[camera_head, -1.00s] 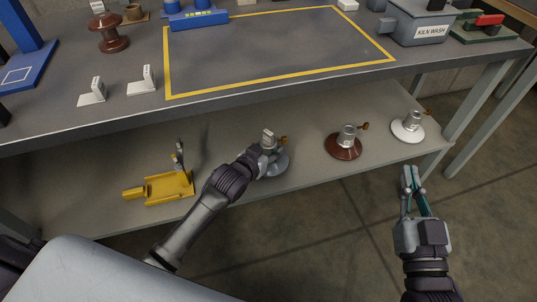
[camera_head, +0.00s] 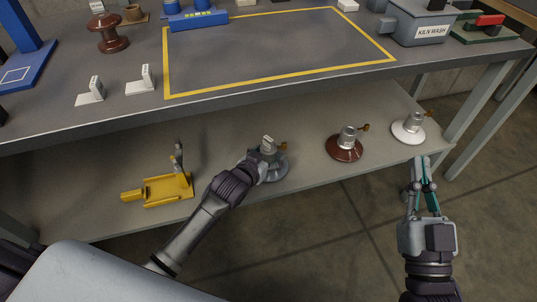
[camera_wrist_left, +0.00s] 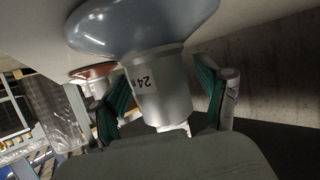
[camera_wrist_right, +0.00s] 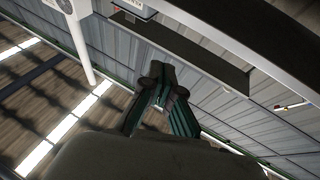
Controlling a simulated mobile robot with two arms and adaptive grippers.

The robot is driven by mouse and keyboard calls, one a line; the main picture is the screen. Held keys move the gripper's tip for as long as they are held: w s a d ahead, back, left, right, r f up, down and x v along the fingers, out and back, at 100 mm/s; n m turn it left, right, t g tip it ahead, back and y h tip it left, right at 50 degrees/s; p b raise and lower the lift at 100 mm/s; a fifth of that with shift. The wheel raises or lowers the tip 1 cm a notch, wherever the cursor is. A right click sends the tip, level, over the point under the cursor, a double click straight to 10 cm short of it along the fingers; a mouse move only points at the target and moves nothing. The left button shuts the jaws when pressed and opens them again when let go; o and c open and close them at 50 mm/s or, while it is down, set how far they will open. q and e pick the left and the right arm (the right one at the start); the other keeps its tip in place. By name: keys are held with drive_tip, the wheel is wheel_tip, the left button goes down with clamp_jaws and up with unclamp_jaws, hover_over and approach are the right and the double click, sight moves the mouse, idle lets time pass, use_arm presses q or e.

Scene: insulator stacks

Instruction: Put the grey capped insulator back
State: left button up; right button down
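The grey capped insulator (camera_head: 277,174) stands upright on the lower shelf, with a blue-grey disc, a silver cap and a brass pin. In the left wrist view its cap (camera_wrist_left: 162,98) bears the number 24 and lies between the fingers. My left gripper (camera_wrist_left: 165,85) appears open around the cap; a gap shows on the right side, and I cannot tell whether the left finger touches.
A brown insulator (camera_head: 344,151) and a white insulator (camera_head: 407,133) stand to the right on the lower shelf (camera_head: 310,185). A yellow fixture (camera_head: 165,188) lies to the left. The worktop (camera_head: 270,60) overhangs the shelf, with two white angle brackets (camera_head: 90,92) near its front edge.

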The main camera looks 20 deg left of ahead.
sight(264, 158)
use_arm(q)
drive_tip(key=shift+s+r, duration=0.15)
drive_tip(key=p+v, duration=0.2)
drive_tip(key=v, duration=0.3)
drive_tip(key=shift+s+r, duration=0.15)
drive_tip(key=shift+r, duration=0.05)
drive_tip(key=s+r+g+p, duration=0.1)
drive_tip(key=s+r, duration=0.3)
drive_tip(key=s, duration=0.4)
drive_tip(key=s+d+r+g+p, duration=0.1)
drive_tip(key=s+r, duration=0.3)
drive_tip(key=s, duration=0.4)
drive_tip(key=shift+r, duration=0.4)
use_arm(e)
drive_tip(key=s+d+f+g+h, duration=0.1)
drive_tip(key=f+g, duration=0.4)
drive_tip(key=f, duration=0.3)
drive_tip(key=s+d+f+g+h, duration=0.2)
drive_tip(key=f+g, duration=0.3)
drive_tip(key=f, duration=0.3)
drive_tip(key=shift+s+d+g+h, duration=0.15)
drive_tip(key=shift+g+h, duration=0.15)
drive_tip(key=shift+g, duration=0.1)
use_arm(q)
drive_tip(key=shift+d, duration=0.15)
